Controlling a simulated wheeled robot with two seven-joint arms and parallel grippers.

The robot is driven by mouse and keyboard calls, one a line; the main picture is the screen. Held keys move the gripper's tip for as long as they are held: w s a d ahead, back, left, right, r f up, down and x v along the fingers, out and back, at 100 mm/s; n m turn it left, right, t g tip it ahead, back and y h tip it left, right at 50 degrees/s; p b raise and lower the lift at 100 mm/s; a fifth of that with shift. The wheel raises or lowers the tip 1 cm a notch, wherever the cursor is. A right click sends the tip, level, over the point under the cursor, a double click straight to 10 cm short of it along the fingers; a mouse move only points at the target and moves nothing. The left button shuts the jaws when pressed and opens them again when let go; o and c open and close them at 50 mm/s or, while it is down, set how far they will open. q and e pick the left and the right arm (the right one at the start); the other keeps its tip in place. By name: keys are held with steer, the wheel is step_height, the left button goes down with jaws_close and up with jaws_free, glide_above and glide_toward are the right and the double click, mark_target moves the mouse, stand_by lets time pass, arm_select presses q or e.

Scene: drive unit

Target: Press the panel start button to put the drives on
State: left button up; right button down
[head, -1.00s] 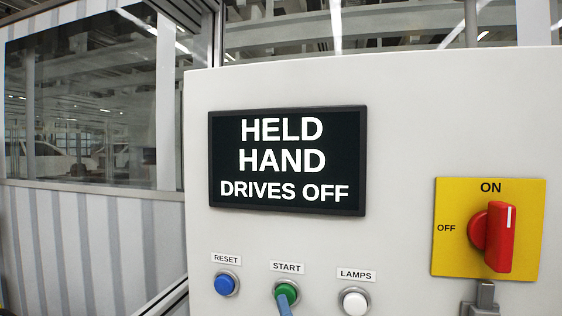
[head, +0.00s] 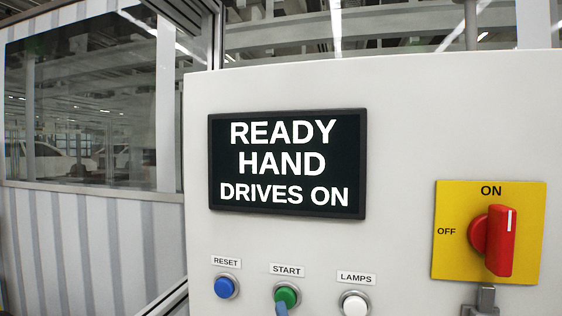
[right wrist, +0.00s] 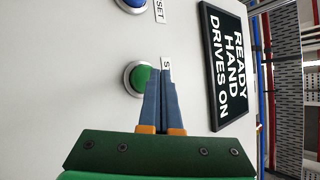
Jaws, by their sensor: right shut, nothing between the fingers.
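The green start button (head: 287,295) sits in a silver ring under the START label (head: 286,270) on the white panel. The panel display (head: 287,162) reads READY, HAND, DRIVES ON. My right gripper (head: 281,309) shows as a blue fingertip at the lower edge of the button. In the right wrist view the right gripper (right wrist: 161,75) is shut and empty, its blue fingers beside the green button (right wrist: 139,78) and over part of the label. I cannot tell whether the tips touch the panel. My left gripper is not in view.
A blue reset button (head: 226,287) is left of start and a white lamps button (head: 354,303) is right. A red rotary switch (head: 499,241) on a yellow plate (head: 447,205) points to ON. A windowed wall (head: 90,215) stands at left.

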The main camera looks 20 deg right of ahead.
steer(key=shift+s+a, duration=0.1)
steer(key=shift+s, duration=0.1)
steer(key=s+a, duration=0.1)
steer(key=s+a+p, duration=0.1)
steer(key=s, duration=0.1)
steer(key=s+a, duration=0.1)
steer(key=s, duration=0.1)
steer(key=shift+a, duration=0.15)
steer(key=shift+w, duration=0.15)
stand_by(1.0)
